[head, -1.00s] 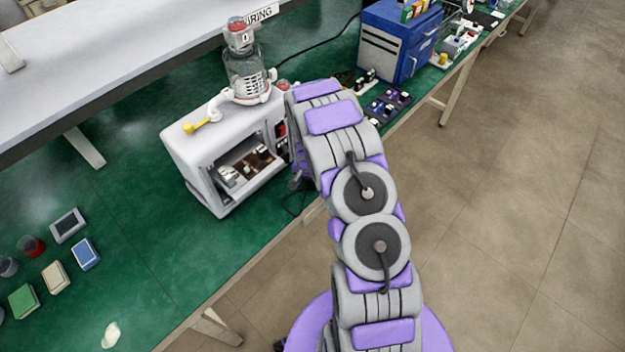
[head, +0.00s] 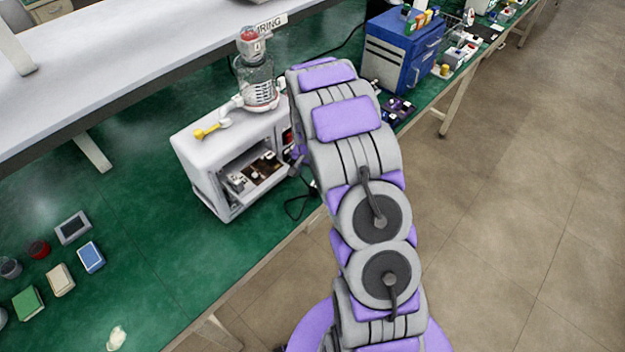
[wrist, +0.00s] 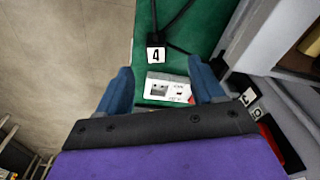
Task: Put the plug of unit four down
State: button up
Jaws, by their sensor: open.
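In the wrist view my gripper (wrist: 161,74) has its two blue fingers spread apart with nothing held between them. A white tag marked 4 (wrist: 156,54) on a black cable lies on the green bench just beyond the fingertips. A white block with dark openings and a red mark (wrist: 168,87), like a socket, lies between the fingers. The plug's own body cannot be made out clearly. In the head view the white pump unit (head: 215,150) stands on the bench with a clear canister (head: 258,82) on top. My arm hides the gripper there.
A black cable (head: 297,207) hangs near the bench's front edge. A blue cabinet (head: 388,55) stands farther back. Small boxes, including a blue one (head: 91,257), lie at the lower left. In the wrist view the unit's wall (wrist: 258,50) is close on the right.

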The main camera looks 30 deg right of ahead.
jog(key=s+a+r+n+g, duration=0.1)
jog(key=s+a+r+n, duration=0.3)
jog(key=s+r, duration=0.65)
jog(key=s+a+r+n+g, duration=0.1)
jog(key=s+a+r, duration=0.5)
jog(key=s+r, duration=0.45)
jog(key=s+a+r+n+b, duration=0.1)
jog(key=s+a+n, duration=0.1)
jog(key=s, duration=0.7)
jog(key=s+a+r+n+b, duration=0.1)
jog(key=s+a+r+n, duration=0.1)
jog(key=s, duration=0.6)
jog(key=shift+s+a+g+y, duration=0.15)
jog(key=shift+s+g+y, duration=0.2)
jog(key=shift+g+y, duration=0.05)
